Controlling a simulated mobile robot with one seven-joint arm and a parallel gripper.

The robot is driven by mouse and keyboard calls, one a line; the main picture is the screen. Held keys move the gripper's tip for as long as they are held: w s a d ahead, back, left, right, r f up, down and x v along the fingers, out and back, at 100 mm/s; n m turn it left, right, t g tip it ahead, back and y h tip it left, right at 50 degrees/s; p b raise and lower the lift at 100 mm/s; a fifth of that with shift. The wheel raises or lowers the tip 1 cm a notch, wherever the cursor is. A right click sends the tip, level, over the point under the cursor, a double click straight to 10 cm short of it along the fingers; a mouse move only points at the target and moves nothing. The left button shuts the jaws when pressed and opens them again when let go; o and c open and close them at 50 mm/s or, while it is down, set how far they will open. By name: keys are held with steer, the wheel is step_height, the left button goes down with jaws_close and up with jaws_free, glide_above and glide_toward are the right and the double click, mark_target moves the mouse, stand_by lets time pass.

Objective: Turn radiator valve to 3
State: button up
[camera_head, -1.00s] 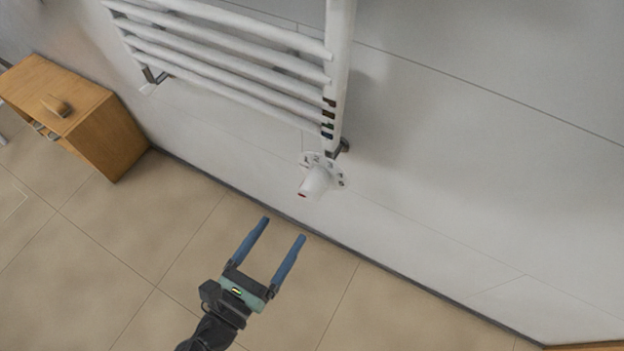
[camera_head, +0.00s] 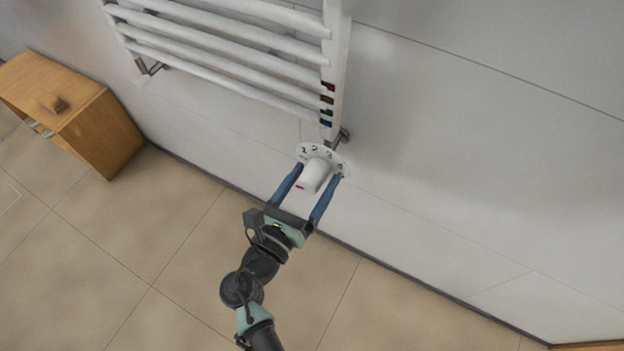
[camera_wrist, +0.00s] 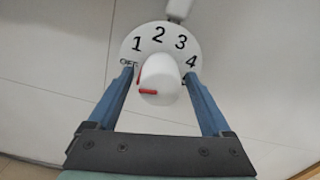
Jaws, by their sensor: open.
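The white radiator valve knob (camera_head: 313,176) sticks out from a round white dial plate (camera_head: 335,158) below the radiator's right end. In the wrist view the dial (camera_wrist: 160,32) shows OFF, 1, 2, 3 and 4; a further mark at the right is partly hidden. The knob (camera_wrist: 163,78) has red marks on its left and lower left, on the OFF side. My gripper (camera_head: 319,173) is open, with one blue finger on each side of the knob. In the wrist view the fingertips (camera_wrist: 158,75) flank the knob; I cannot tell whether they touch it.
The white towel radiator (camera_head: 230,45) is on the wall above the valve, with small coloured marks on its right upright. A wooden cabinet (camera_head: 105,135) stands at the left. The wall (camera_head: 480,140) to the right and the tiled floor are clear.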

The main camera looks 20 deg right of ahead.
jaws_close()
stand_by(0.5)
steer(key=shift+m, duration=0.4)
steer(key=m+b, duration=0.1)
steer(key=m, duration=0.4)
steer(key=shift+w+f, duration=0.1)
steer(key=m+b, duration=0.2)
steer(key=m, duration=0.5)
steer(key=shift+w+a, duration=0.1)
steer(key=m+b, duration=0.4)
steer(key=m, duration=0.2)
steer(key=m+b, duration=0.2)
steer(key=m, duration=0.1)
steer(key=m+b, duration=0.1)
steer(key=shift+r+m, duration=0.25)
steer(key=shift+m, duration=0.15)
